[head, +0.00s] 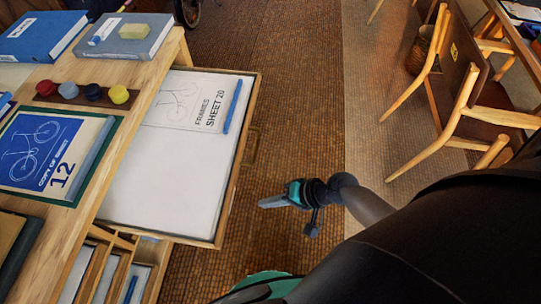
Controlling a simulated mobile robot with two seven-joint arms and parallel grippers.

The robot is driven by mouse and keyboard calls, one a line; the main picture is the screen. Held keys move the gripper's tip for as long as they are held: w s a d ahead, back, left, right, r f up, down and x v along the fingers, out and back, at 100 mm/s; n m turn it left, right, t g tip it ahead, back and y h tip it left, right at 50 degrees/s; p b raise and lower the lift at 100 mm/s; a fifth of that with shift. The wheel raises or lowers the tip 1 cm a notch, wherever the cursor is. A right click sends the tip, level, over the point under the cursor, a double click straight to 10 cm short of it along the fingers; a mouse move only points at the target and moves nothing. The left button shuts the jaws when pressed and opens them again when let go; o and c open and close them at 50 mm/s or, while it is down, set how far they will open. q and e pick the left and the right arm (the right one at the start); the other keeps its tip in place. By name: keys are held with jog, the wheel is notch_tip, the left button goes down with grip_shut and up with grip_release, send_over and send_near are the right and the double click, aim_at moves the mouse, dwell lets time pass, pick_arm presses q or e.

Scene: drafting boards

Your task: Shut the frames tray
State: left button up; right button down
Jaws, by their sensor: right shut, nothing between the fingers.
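The frames tray (165,175) is a wide, shallow wooden drawer pulled out to the right from under the desk top. A sheet marked "FRAMES SHEET 20" (185,101) with a bicycle drawing lies at its far end, with a blue pencil-like stick (233,106) beside it. A handle (253,146) sits on the outer side of its front. My right gripper (262,204) is shut and empty, to the right of the tray's front near its near corner, apart from it. My left gripper is not in view.
The desk top (133,108) holds blue and grey binders, coloured round pots and a blue bicycle print (38,148). Slots with folders (103,275) lie below the tray. A wooden chair (463,110) stands at the right. The brown floor between is clear.

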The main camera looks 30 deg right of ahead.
aim_at(230, 205)
jog(key=w+a+f, duration=0.1)
jog(key=a, duration=0.1)
jog(key=w+a+f+b, duration=0.1)
jog(key=w+a, duration=0.1)
jog(key=w+a+f, duration=0.1)
jog(key=a+f, duration=0.1)
jog(key=shift+w+a+b, duration=0.15)
jog(key=shift+b, duration=0.25)
jog(key=shift+w+a, duration=0.2)
jog(key=shift+a, duration=0.05)
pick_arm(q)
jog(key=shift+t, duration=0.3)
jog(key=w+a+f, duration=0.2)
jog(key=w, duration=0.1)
pick_arm(e)
jog(key=shift+a, duration=0.1)
